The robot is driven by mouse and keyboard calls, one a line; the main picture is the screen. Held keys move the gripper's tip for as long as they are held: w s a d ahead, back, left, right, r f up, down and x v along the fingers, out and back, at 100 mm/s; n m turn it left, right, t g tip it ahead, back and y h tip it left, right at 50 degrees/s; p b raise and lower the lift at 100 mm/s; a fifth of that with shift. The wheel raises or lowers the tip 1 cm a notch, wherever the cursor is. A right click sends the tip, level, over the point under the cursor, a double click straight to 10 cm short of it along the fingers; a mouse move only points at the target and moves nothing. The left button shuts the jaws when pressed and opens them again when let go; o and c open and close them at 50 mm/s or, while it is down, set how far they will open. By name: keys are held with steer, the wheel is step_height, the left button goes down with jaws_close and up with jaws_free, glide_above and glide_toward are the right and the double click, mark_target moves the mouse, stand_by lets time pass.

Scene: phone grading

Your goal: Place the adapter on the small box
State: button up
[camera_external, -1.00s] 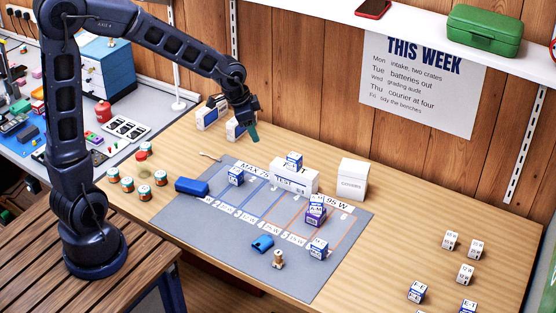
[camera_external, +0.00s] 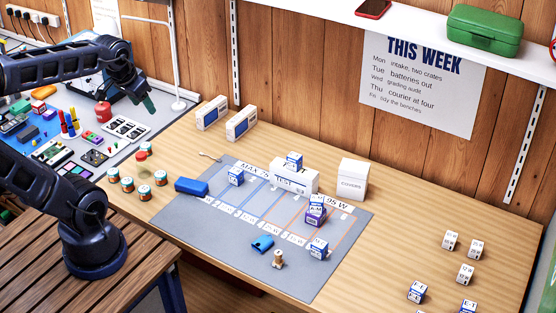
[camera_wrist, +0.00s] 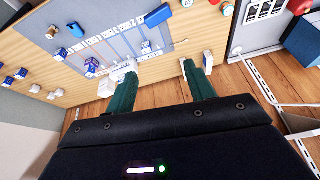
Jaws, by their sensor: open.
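No thing in view is plainly marked as the adapter. Small white-and-blue labelled cubes stand on the grey mat (camera_external: 310,284): one at the left (camera_external: 236,176), one on the TEST box (camera_external: 294,160), a stacked pair at the right (camera_external: 316,208) and one at the front right (camera_external: 318,249). A white box marked COVERS (camera_external: 352,180) stands at the mat's back right. I cannot tell which is the small box. My gripper (camera_external: 150,104) is in the air over the left bench, away from the mat. In the wrist view its green fingers (camera_wrist: 158,68) are apart with nothing between them.
Two white-and-blue boxes (camera_external: 240,123) stand at the table's back left. Several jars (camera_external: 127,184) stand left. More cubes (camera_external: 465,274) stand right.

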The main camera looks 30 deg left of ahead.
steer(key=shift+n, duration=0.6)
steer(key=s, duration=0.1)
steer(key=s+a, duration=0.2)
steer(key=shift+s, duration=0.4)
